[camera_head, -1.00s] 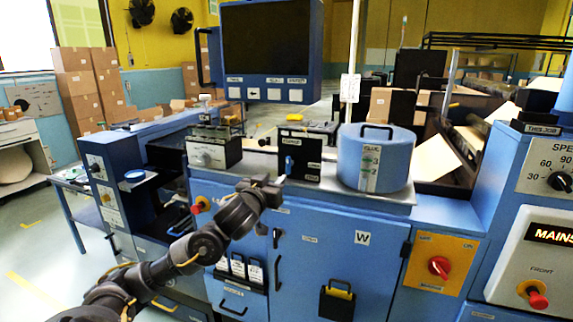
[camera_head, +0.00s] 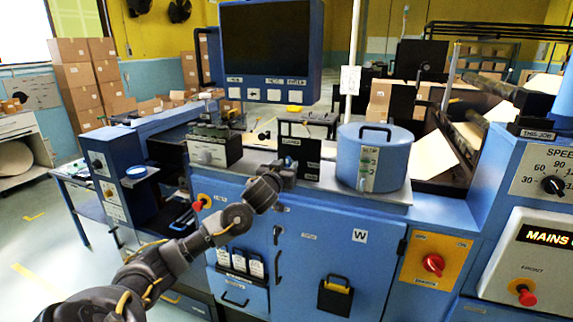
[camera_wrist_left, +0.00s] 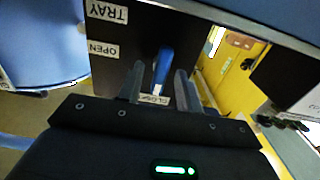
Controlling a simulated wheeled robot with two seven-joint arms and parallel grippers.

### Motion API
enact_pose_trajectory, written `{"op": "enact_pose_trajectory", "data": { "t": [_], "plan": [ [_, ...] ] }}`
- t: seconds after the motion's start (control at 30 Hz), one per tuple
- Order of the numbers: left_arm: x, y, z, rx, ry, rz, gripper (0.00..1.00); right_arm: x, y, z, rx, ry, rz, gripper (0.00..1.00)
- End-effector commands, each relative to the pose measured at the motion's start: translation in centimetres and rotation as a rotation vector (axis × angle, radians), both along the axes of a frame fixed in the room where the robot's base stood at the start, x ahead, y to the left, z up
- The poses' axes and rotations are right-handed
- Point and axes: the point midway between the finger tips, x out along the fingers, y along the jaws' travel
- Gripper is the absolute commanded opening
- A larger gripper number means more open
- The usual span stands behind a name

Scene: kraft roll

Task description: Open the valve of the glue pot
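The blue glue pot (camera_head: 373,160) stands on the machine's grey top; part of a blue round body, likely the pot, shows at the left of the left wrist view (camera_wrist_left: 40,45). Beside the pot is a black valve box (camera_head: 309,153) with TRAY, OPEN and CLOSE labels, upside down in the wrist view. Its blue lever (camera_wrist_left: 163,66) lies with one end by the CLOSE label (camera_wrist_left: 154,99). My left gripper (camera_head: 288,174) is at the front of the box. In the wrist view its fingers are apart, one either side of the lever, with gaps visible. My right gripper is out of view.
A black box with a dial (camera_head: 214,152) stands left of the valve box. A screen (camera_head: 268,50) hangs above on a blue frame. The blue cabinet front (camera_head: 325,235) is below, with a red knob (camera_head: 433,263) on a yellow plate at its right.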

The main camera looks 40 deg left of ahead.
Motion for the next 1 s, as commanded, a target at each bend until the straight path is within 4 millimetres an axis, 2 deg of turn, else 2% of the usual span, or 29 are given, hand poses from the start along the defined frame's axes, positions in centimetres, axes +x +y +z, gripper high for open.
{"op": "enact_pose_trajectory", "data": {
  "t": [0.17, 0.47, 0.77, 1.0],
  "plan": [
    [0.01, -0.02, -0.04, 0.0, 0.0, 0.0, 0.35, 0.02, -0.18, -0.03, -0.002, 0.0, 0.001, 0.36],
    [-0.02, -0.02, -0.03, 0.0, 0.0, 0.0, 0.0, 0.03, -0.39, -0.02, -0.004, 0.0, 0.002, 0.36],
    [-0.02, -0.02, -0.08, 0.029, 0.01, 0.0, 0.0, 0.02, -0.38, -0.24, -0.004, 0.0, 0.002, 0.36],
    [0.0, -0.07, -0.17, 0.153, 0.053, 0.001, 0.0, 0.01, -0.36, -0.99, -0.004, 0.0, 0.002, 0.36]
  ]
}}
